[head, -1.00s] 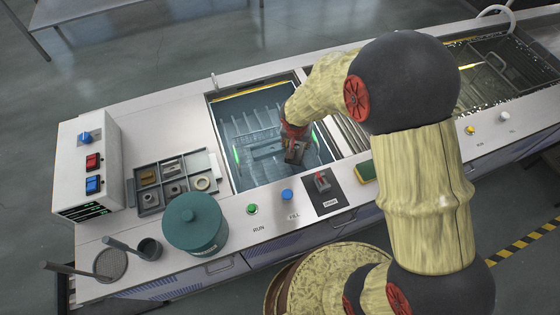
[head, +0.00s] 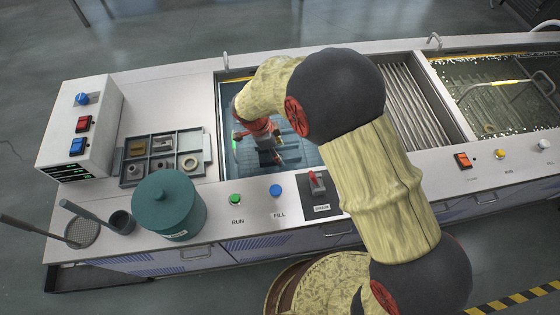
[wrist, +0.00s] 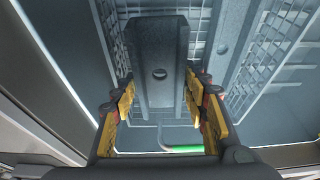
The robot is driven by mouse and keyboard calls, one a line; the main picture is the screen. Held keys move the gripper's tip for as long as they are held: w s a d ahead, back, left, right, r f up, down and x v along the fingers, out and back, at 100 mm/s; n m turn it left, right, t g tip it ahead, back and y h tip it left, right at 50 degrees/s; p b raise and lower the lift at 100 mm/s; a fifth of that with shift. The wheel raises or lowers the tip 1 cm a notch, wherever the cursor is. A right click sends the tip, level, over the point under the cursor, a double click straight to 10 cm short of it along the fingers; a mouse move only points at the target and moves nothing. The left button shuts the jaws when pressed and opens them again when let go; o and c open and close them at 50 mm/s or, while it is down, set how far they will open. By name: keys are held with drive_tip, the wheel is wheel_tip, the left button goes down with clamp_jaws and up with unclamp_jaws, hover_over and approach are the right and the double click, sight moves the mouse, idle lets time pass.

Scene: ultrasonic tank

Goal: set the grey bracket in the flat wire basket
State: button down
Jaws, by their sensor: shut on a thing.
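My gripper (wrist: 160,112) is shut on the grey bracket (wrist: 158,62), a dark grey block-like part with a round hole, which sits between the yellow finger pads in the wrist view. In the head view, my gripper (head: 268,146) is over the left tank (head: 300,157), partly hidden by my arm. Wire mesh of a basket (wrist: 270,45) shows beyond the bracket in the wrist view, on both sides of it. The bracket covers part of the mesh. I cannot tell the gap between the bracket and the mesh.
A grey compartment tray (head: 134,172) with small parts lies left of the tank. A teal canister (head: 168,205), a small cup (head: 122,222) and a control box (head: 75,130) stand nearby. Buttons and a red lever (head: 316,182) line the front. A second tank (head: 500,100) is at right.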

sight(278, 167)
wheel_tip(278, 167, down, 7)
drive_tip(key=shift+r+b, duration=0.15)
drive_tip(key=shift+b, duration=0.7)
drive_tip(key=shift+f, duration=0.2)
drive_tip(key=c, duration=1.1)
unclamp_jaws()
drive_tip(key=shift+o, duration=0.5)
drive_tip(key=shift+r, duration=0.15)
